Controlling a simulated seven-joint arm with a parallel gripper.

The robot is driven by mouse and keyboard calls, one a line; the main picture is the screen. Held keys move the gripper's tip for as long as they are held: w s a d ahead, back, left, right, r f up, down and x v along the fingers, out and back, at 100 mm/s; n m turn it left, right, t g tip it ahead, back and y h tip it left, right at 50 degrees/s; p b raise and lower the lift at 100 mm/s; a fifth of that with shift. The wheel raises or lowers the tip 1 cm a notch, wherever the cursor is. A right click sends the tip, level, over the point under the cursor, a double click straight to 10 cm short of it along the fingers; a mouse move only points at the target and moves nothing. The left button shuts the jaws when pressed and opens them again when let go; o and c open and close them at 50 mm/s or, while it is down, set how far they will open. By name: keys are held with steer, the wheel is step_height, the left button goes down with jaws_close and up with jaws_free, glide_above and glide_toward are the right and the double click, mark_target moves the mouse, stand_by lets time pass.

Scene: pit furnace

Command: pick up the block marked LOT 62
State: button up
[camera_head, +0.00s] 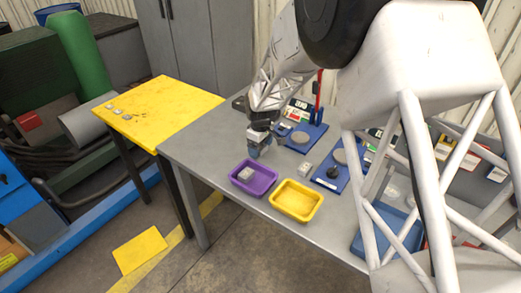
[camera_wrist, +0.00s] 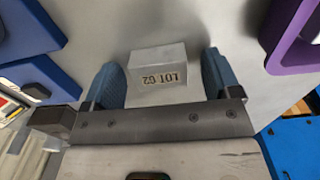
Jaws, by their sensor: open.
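In the wrist view a pale grey block (camera_wrist: 157,66) lies between the two blue fingers of my gripper (camera_wrist: 163,80). Its dark lettering is upside down and appears to read LOT 62. The fingers are open, one on each side of the block; a gap shows at the right finger, and the left finger is very close to the block. In the head view my gripper (camera_head: 259,149) is low over the grey table, behind the purple tray. The block there is hidden by the gripper or too small to tell.
The purple tray (camera_head: 269,186) holds a small grey block (camera_head: 245,174). A yellow tray (camera_head: 313,212) stands to its right, with another grey block (camera_head: 305,169) behind it. Blue boards (camera_head: 316,138) with fixtures lie further back and right. A yellow table (camera_head: 170,105) adjoins on the left.

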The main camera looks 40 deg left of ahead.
steer(key=c, duration=1.2)
steer(key=shift+r, duration=0.1)
steer(key=shift+r, duration=4.95)
